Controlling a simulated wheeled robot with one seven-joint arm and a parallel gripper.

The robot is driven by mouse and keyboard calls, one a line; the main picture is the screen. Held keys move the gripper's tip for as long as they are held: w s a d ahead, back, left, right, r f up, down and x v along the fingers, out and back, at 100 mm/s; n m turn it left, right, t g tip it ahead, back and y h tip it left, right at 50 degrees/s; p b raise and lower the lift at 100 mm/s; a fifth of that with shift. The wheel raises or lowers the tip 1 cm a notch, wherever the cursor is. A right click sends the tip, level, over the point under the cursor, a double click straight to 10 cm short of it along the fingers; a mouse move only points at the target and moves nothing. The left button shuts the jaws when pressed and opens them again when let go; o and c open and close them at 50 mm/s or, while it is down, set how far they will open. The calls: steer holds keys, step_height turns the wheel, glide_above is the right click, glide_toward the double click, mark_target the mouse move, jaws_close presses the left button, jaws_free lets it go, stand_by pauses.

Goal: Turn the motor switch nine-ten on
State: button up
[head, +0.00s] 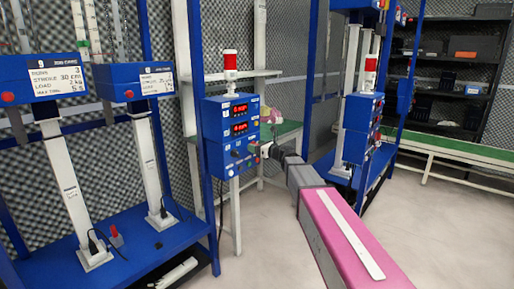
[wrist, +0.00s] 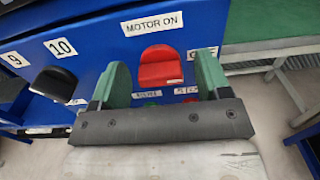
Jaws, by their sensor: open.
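The blue control box (head: 228,140) stands on a white post, with two red displays on its front. In the wrist view, its blue face (wrist: 92,45) carries a "MOTOR ON" label (wrist: 152,24) above a red switch (wrist: 160,67). The red switch sits between the two green fingers of my gripper (wrist: 161,68), which is open. I cannot tell whether the fingers touch it. A label at the right, perhaps "OFF", is partly covered by a finger. In the head view my gripper (head: 266,150) is at the lower right of the box's front.
A black knob (wrist: 55,82) sits left of the red switch, near the labels "9" and "10". Small green and red buttons lie below, partly hidden by my gripper. A blue test stand (head: 150,245) is at the left, another box (head: 362,115) at the right. Open floor lies ahead.

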steer(key=shift+c, duration=0.3)
steer(key=c, duration=0.9)
steer(key=shift+o, duration=0.2)
steer(key=shift+n, duration=0.4)
steer(key=n, duration=1.7)
steer(key=shift+s+a+f, duration=0.1)
steer(key=shift+s+f, duration=0.05)
steer(key=shift+f, duration=0.05)
